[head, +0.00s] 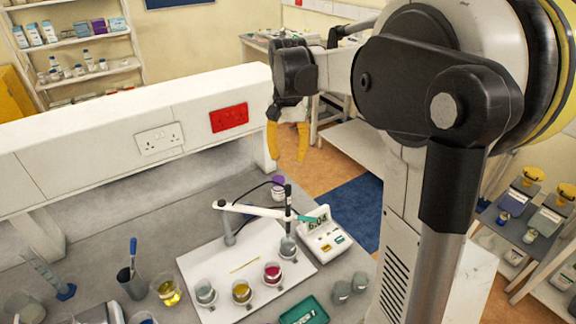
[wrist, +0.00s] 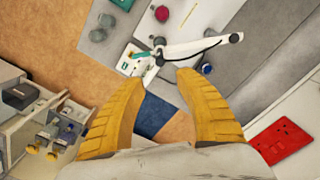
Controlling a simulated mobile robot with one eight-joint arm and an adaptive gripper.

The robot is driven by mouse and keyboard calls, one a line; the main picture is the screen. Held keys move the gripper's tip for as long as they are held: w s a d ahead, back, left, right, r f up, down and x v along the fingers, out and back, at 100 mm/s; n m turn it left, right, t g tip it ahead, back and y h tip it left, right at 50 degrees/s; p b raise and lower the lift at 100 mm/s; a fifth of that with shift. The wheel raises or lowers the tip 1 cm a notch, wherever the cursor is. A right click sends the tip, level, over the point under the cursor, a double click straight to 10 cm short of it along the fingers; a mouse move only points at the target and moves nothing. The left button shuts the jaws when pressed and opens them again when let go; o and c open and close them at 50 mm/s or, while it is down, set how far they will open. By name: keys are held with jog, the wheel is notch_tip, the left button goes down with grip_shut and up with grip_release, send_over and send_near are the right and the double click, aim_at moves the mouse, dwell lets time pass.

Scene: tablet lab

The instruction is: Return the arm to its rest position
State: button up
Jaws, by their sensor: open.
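My gripper (head: 287,138) has yellow fingers and hangs from my raised arm at the upper middle of the head view. It is beyond and above the far right end of the grey bench (head: 110,238). In the wrist view my gripper (wrist: 160,88) shows its two yellow fingers spread apart, with nothing between them. Beneath it are the orange floor and a blue floor patch (wrist: 152,116). My arm covers much of the right side of the head view.
On the bench stand a pH meter (head: 322,234) with a white probe arm (head: 262,210), several beakers on a white board (head: 215,259), and a green tray (head: 304,312). A white partition with a red socket (head: 229,118) runs behind. Shelves with balances (head: 527,180) stand right.

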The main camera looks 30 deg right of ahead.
jog(key=shift+r, duration=0.1)
dwell(0.4)
jog(key=s+a+f+n+t+b, duration=0.3)
jog(key=s+a+f+n+b, duration=0.1)
jog(key=s+a+f+b, duration=0.3)
jog(key=s+a+f+n+t+b, duration=0.4)
jog(key=s+a+f+b, duration=0.4)
jog(key=f+b, duration=0.8)
jog(key=s+f, duration=0.2)
jog(key=shift+s+a+n, duration=0.25)
jog(key=shift+s+n, duration=0.05)
jog(key=shift+s, duration=0.1)
